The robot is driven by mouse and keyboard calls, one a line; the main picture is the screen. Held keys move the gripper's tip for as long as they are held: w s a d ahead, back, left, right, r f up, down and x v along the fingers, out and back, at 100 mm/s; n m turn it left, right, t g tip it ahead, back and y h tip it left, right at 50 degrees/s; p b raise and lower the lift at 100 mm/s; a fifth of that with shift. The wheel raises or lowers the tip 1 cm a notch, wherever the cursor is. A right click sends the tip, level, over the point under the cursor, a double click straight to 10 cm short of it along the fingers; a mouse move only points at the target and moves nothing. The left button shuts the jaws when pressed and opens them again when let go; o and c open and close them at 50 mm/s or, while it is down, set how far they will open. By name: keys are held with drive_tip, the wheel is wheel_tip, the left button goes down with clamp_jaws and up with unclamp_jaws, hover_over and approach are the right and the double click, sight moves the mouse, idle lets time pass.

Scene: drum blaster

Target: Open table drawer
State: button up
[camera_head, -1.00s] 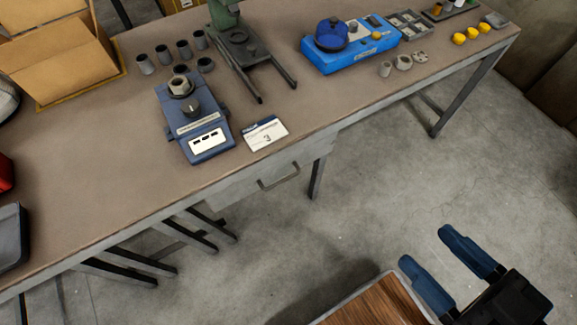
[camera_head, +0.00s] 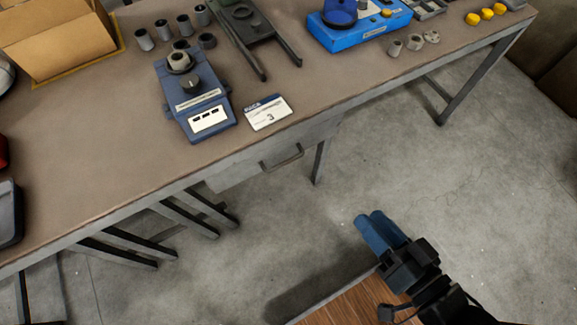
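The table drawer (camera_head: 232,174) is a grey box front under the near edge of the long workbench (camera_head: 90,150). It looks shut, flush under the tabletop. Its bar handle (camera_head: 282,158) faces the open floor. My gripper (camera_head: 370,220) has blue fingers and is over the floor, to the right of and nearer than the handle, clear of it. The fingers point up and left toward the drawer side of the bench. They overlap closely from this angle, so the gap between them cannot be judged. Nothing shows between them.
On the bench are a blue scale (camera_head: 193,100), a white card (camera_head: 267,112), several grey cups and a blue device (camera_head: 355,28). A bench leg (camera_head: 321,160) stands just right of the drawer. A wooden top (camera_head: 350,303) is below my gripper. Open floor lies between.

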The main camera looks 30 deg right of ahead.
drive_tip(key=w+a+f+m+b, duration=0.1)
drive_tip(key=w+f+m, duration=0.4)
drive_tip(key=w+f, duration=0.5)
drive_tip(key=w+a+f+m+b, duration=0.1)
drive_tip(key=w+f+m+b, duration=0.2)
drive_tip(key=w+f+m, duration=0.3)
drive_tip(key=shift+s+a+f+x, duration=0.3)
drive_tip(key=shift+f+x, duration=0.6)
drive_tip(key=shift+x, duration=4.55)
drive_tip(key=shift+w, duration=0.1)
clamp_jaws()
